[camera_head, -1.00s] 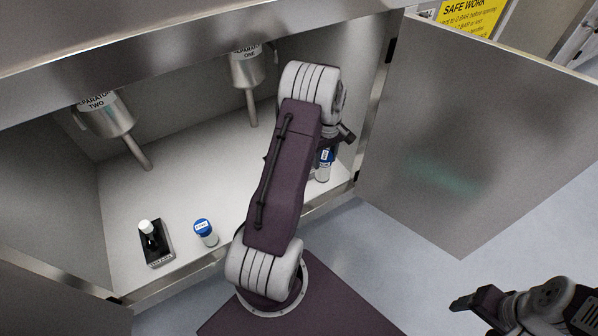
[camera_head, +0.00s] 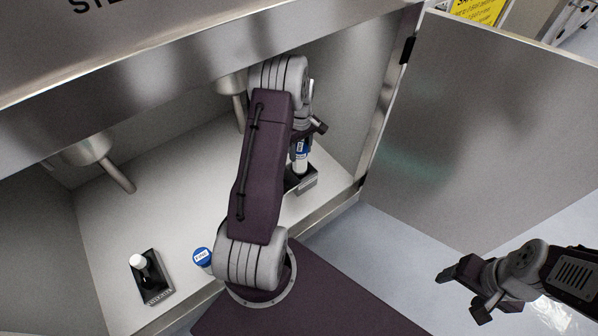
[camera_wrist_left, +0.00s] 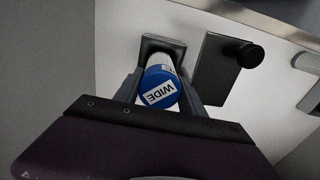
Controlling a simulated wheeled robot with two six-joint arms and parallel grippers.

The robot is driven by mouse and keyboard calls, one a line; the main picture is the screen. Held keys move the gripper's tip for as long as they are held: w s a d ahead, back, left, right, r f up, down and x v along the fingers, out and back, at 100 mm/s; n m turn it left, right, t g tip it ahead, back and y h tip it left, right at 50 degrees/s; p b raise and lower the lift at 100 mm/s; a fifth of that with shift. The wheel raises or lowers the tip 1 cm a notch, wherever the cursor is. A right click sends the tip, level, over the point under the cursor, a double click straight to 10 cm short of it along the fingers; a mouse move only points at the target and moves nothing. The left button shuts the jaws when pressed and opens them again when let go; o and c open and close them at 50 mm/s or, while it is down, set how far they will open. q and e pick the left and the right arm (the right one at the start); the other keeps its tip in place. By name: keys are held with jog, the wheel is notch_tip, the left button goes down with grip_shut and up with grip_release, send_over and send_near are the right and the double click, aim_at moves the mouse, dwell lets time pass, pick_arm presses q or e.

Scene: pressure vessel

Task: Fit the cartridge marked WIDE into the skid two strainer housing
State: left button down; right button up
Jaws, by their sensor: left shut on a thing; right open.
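The WIDE cartridge has a blue cap and a white body. In the left wrist view its cap (camera_wrist_left: 160,92) sits between the fingers of my left gripper (camera_wrist_left: 158,88), shut on it. The head view shows the cartridge (camera_head: 301,150) below my left gripper (camera_head: 306,132), upright over a dark holder (camera_head: 303,183) at the right of the cabinet. A square dark base (camera_wrist_left: 165,47) lies behind the cartridge's lower end in the wrist view. I cannot tell whether it is seated there or just above. My right gripper (camera_head: 462,290) is open and empty, outside the cabinet.
A second blue-capped cartridge (camera_head: 203,257) stands near the cabinet's front edge. Left of it is a black holder (camera_head: 158,291) with a white-topped part. Vessel bottoms with pipes (camera_head: 120,178) hang above the floor. The open door (camera_head: 470,130) stands at right. The cabinet floor's middle is clear.

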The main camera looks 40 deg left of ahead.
aim_at(300, 164)
pick_arm(q)
notch_tip(300, 164, down, 4)
jog(key=shift+b, duration=0.7)
notch_tip(300, 164, down, 4)
jog(key=shift+r+b, duration=0.1)
jog(key=shift+b, duration=1.15)
jog(key=shift+r, duration=0.25)
jog(key=shift+f, duration=0.2)
jog(key=c, duration=0.7)
grip_release()
pick_arm(e)
notch_tip(300, 164, down, 5)
jog(key=shift+r, duration=0.2)
pick_arm(q)
jog(key=shift+r, duration=0.1)
